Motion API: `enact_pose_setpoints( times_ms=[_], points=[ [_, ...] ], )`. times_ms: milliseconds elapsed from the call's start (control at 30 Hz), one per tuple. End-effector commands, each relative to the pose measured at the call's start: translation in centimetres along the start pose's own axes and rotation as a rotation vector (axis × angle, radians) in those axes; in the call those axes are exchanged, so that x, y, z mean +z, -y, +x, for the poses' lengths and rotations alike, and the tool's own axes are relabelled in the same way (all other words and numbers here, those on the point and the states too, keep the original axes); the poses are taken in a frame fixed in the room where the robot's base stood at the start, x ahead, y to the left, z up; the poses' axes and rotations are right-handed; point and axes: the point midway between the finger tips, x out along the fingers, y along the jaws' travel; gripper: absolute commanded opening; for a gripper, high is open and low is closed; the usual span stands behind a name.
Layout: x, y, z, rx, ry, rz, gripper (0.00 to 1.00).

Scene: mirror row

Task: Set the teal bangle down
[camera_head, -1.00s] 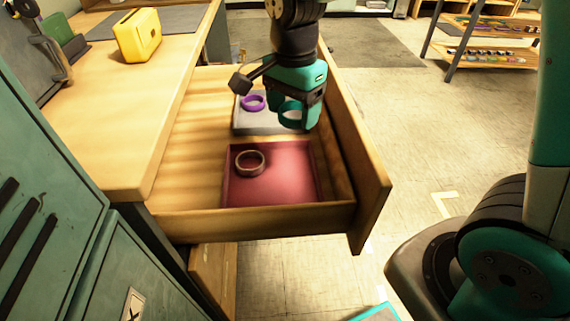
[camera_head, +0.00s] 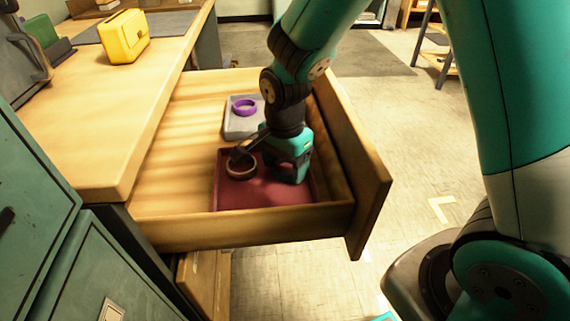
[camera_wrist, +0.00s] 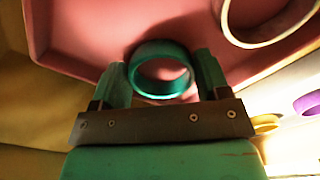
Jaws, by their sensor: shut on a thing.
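The teal bangle (camera_wrist: 160,70) is between the fingers of my gripper (camera_wrist: 161,75) in the wrist view. My gripper is shut on it, over the red tray's floor. In the head view my gripper (camera_head: 288,180) is down at the right part of the red tray (camera_head: 226,197), and the arm hides the bangle there. The red tray also shows in the wrist view (camera_wrist: 85,40). I cannot tell whether the bangle touches the tray floor.
A pale brown bangle (camera_head: 241,172) lies in the red tray, left of my gripper. Behind is a grey tray (camera_head: 238,126) with a purple bangle (camera_head: 245,107). The open drawer's front (camera_head: 360,165) stands close at right.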

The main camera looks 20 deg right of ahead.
Motion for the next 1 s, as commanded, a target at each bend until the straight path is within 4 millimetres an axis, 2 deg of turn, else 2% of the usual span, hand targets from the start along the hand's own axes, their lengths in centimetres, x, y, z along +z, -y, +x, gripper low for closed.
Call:
enact_pose_setpoints(
  times_ms=[167,200,233,467,600,667,1000],
  points=[
    [0.0,0.0,0.3,0.001,0.0,0.0,0.46],
    [0.0,0.0,0.3,0.001,0.0,0.0,0.76],
    [0.0,0.0,0.2,0.0,0.0,0.0,0.8],
    [0.0,0.0,0.2,0.0,0.0,0.0,0.8],
    [0.0,0.0,-0.7,-0.002,0.0,0.0,0.8],
    [0.0,0.1,-1.6,-0.003,-0.001,0.0,0.8],
    [0.0,0.1,-9.0,-0.004,-0.001,0.0,0.8]
  ],
)
